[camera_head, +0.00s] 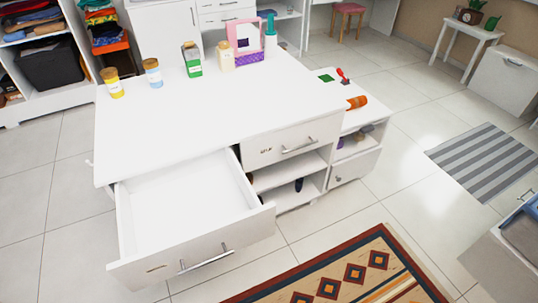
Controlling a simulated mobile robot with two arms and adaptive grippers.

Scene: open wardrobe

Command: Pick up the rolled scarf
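No thing in view is clearly the rolled scarf. A small orange roll-shaped object (357,102) lies on top of the low white side cabinet (352,121), right of the white island; it is too small to tell what it is. Folded cloths (101,17) are stacked in the open shelves at the top left, with more folded cloths (33,27) beside them. An open drawer (185,205) at the front left of the island looks empty. Neither of my grippers is in view.
The white island (210,115) carries several bottles, including a green one (192,60), and a pink-framed box (246,38) at its back. The open drawer juts toward me. A patterned rug (340,280) and striped mat (487,160) lie on open tiled floor.

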